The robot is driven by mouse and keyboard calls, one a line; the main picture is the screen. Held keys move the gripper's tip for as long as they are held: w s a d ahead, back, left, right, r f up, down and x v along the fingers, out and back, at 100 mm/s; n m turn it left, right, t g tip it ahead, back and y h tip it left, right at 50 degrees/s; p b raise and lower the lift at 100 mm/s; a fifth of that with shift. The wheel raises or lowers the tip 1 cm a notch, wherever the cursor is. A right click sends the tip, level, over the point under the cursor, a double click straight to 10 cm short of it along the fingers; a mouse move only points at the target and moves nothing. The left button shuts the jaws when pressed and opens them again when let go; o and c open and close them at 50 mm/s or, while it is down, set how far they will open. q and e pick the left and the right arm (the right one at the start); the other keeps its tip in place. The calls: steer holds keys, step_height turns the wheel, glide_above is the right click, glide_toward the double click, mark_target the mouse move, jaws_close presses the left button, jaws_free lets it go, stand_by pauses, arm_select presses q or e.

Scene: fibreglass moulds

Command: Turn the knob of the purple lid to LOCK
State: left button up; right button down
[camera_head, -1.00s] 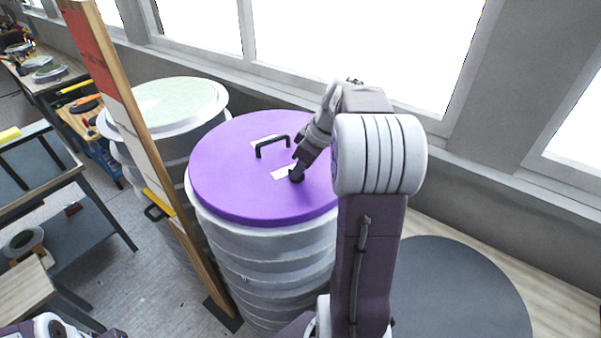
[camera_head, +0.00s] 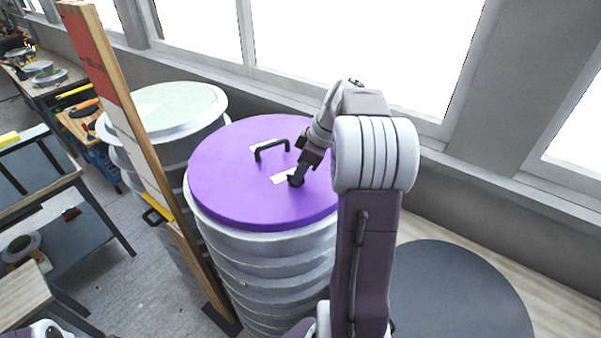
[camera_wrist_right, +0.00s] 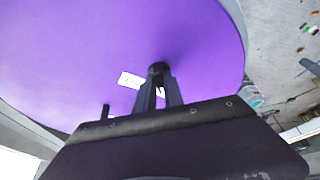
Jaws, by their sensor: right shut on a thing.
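The purple lid (camera_head: 240,185) lies flat on a ribbed grey drum and fills much of the right wrist view (camera_wrist_right: 100,50). A black bar handle (camera_head: 271,148) stands on it. The small black knob (camera_head: 296,181) is beside a white label (camera_head: 284,175); in the right wrist view the knob (camera_wrist_right: 158,68) sits between my fingertips. My right gripper (camera_head: 299,177) reaches down from the right and is shut on the knob. The label (camera_wrist_right: 130,80) is too small to read. My left gripper does not show in the head view.
A second drum with a pale green lid (camera_head: 178,104) stands behind at left. A wooden post with a red top (camera_head: 92,45) rises in front of it. A dark round surface (camera_head: 455,290) lies at lower right. Windows line the back wall.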

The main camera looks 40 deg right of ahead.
steer(key=c, duration=1.6)
jaws_free()
steer(key=shift+s+a+f, duration=0.1)
steer(key=shift+f, duration=0.1)
steer(key=shift+o, duration=0.8)
steer(key=shift+w, duration=0.3)
steer(key=v, duration=0.9)
